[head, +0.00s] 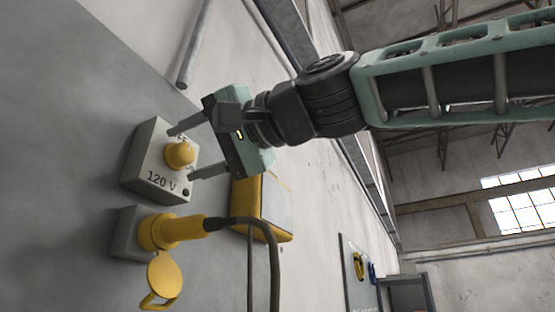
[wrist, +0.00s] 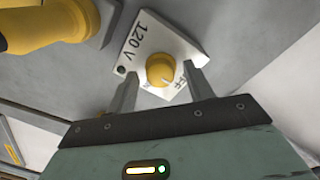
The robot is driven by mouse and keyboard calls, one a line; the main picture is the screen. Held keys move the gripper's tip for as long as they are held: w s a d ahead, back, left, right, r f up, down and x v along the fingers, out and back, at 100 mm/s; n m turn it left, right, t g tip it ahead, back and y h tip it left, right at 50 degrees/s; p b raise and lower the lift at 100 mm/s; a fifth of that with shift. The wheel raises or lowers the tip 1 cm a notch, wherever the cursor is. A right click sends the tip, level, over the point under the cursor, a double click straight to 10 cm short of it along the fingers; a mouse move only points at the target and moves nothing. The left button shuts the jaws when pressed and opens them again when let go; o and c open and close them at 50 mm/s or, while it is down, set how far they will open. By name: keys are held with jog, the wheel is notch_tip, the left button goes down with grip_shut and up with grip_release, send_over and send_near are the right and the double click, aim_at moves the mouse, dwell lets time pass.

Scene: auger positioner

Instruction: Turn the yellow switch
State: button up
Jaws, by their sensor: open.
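The yellow switch (head: 179,155) is a round knob on a white wall box (head: 150,178) marked "120 V". It also shows in the wrist view (wrist: 160,69), where a small pale mark is on its face and part of the word "OFF" is beside it. My gripper (head: 182,153) is open, its two fingers reaching toward the box with one on either side of the knob. In the wrist view the fingertips (wrist: 163,75) flank the knob, with gaps between them and it. I cannot tell whether the tips touch the box face.
Below the box, a yellow plug (head: 180,229) sits in a grey socket with a dark cable (head: 265,230) hanging from it. A yellow open cap (head: 164,275) hangs under it. A yellow-edged box (head: 265,207) is on the wall behind. A grey pipe (head: 195,50) runs above.

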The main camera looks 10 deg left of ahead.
jog(key=b+v, duration=0.8)
jog(key=v, duration=0.9)
jog(key=w+a+f+h, duration=0.1)
jog(key=w+f+h, duration=0.2)
jog(key=f, duration=0.9)
jog(key=w+f+m+g+h, duration=0.1)
jog(key=w+f+h, duration=0.15)
jog(key=f, duration=0.95)
jog(key=w+a+f+h, duration=0.1)
jog(key=w+f+h, duration=0.25)
jog(key=f, duration=0.85)
jog(key=s+d+f+g+h, duration=0.1)
jog(key=s+d+f, duration=0.15)
jog(key=f, duration=0.55)
jog(key=s+d+f+g+h, duration=0.15)
jog(key=d+f, duration=0.25)
jog(key=f, duration=0.5)
jog(key=s+d+f+n+h, duration=0.1)
jog(key=s+d+f+h, duration=0.1)
jog(key=s+d+f, duration=0.2)
jog(key=s+d+f+n+g+h, duration=0.1)
jog(key=s+d+f, duration=0.3)
jog(key=d+f, duration=0.4)
notch_tip(320, 180, down, 3)
jog(key=shift+s+n+h, duration=0.25)
jog(key=shift+n+h, duration=0.05)
jog(key=shift+h, duration=0.55)
